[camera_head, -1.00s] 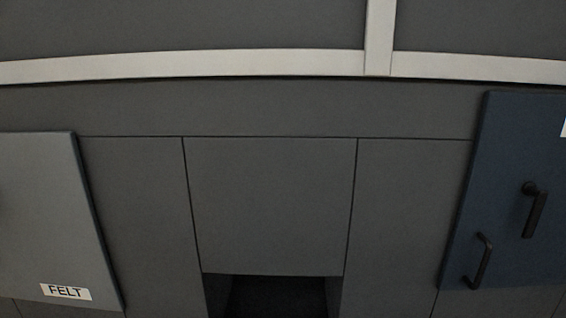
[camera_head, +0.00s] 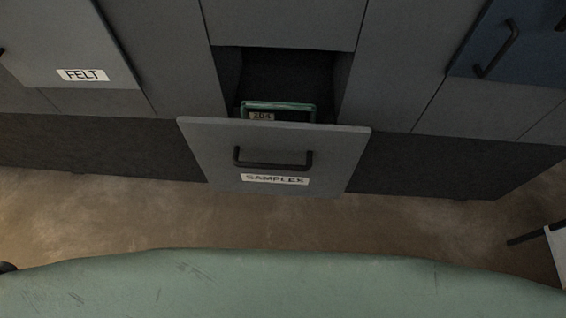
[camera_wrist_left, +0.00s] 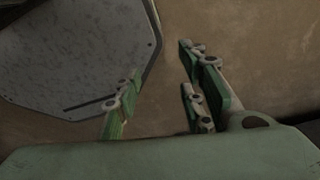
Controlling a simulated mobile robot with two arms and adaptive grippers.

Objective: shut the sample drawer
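The sample drawer (camera_head: 215,150) stands pulled out of the dark cabinet in the head view. My right gripper is not in view.
A grey panel labelled FELT (camera_head: 45,40) is at the upper left, and a blue panel with a dark handle (camera_head: 495,50) at the upper right. Brown floor (camera_head: 420,225) lies clear before the cabinet. A grey plate (camera_wrist_left: 75,50) shows in the left wrist view.

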